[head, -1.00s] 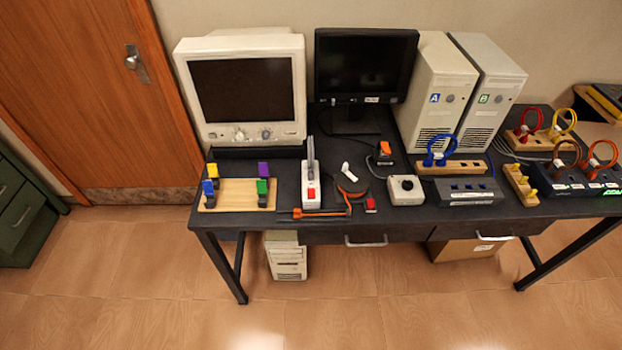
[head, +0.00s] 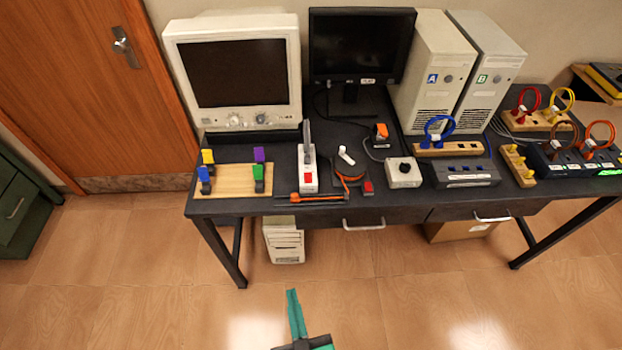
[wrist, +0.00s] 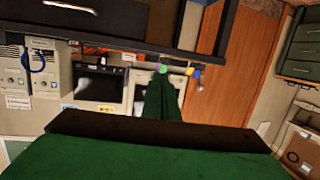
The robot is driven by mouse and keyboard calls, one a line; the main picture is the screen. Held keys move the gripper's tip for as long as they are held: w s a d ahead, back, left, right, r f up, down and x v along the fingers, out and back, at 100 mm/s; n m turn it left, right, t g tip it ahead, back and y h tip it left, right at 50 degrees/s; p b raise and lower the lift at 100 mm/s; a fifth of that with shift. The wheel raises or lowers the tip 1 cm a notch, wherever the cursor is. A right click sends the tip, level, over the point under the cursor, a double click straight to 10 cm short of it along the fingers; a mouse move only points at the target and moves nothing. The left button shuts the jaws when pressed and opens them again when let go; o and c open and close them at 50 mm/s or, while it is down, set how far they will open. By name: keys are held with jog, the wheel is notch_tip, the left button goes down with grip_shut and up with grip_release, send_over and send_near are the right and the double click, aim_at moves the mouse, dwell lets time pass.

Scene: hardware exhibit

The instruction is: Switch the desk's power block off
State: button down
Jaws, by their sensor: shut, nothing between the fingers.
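The desk (head: 290,215) stands ahead against the wall. A white block with a red switch (head: 308,170) and an upright grey piece lies on its front left half. A small black block with an orange top (head: 380,133) sits farther back, with a cable. A white box with a black knob (head: 404,172) is to its front right. Which of these is the power block I cannot tell for sure. My gripper (head: 292,292) is shut and empty, over the floor in front of the desk, apart from everything. The wrist view shows its green fingers (wrist: 162,75) together.
A wooden board with coloured clips (head: 234,182), an orange-handled tool (head: 318,197) and a small red-ended piece (head: 368,187) lie near the white block. A CRT monitor (head: 238,75), flat screen (head: 358,45) and two towers (head: 430,80) stand behind. The floor in front is clear.

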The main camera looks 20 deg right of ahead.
jog(key=w+d+r+h, duration=0.1)
jog(key=w+d+r, duration=0.1)
jog(key=w+d, duration=0.2)
jog(key=w+d+r+m+h, duration=0.1)
jog(key=w+d+r, duration=0.2)
jog(key=w, duration=0.7)
jog(key=w+d+r+m+h, duration=0.1)
jog(key=w+d+r, duration=0.1)
jog(key=w+d, duration=0.3)
jog(key=shift+w+r, duration=0.4)
jog(key=shift+w, duration=0.8)
jog(key=shift+w, duration=0.1)
send_over(311, 184)
jog(key=f, duration=0.4)
jog(key=shift+a+f, duration=0.15)
jog(key=shift+a, duration=0.05)
jog(key=shift+d+f, duration=0.1)
jog(key=shift+f, duration=0.4)
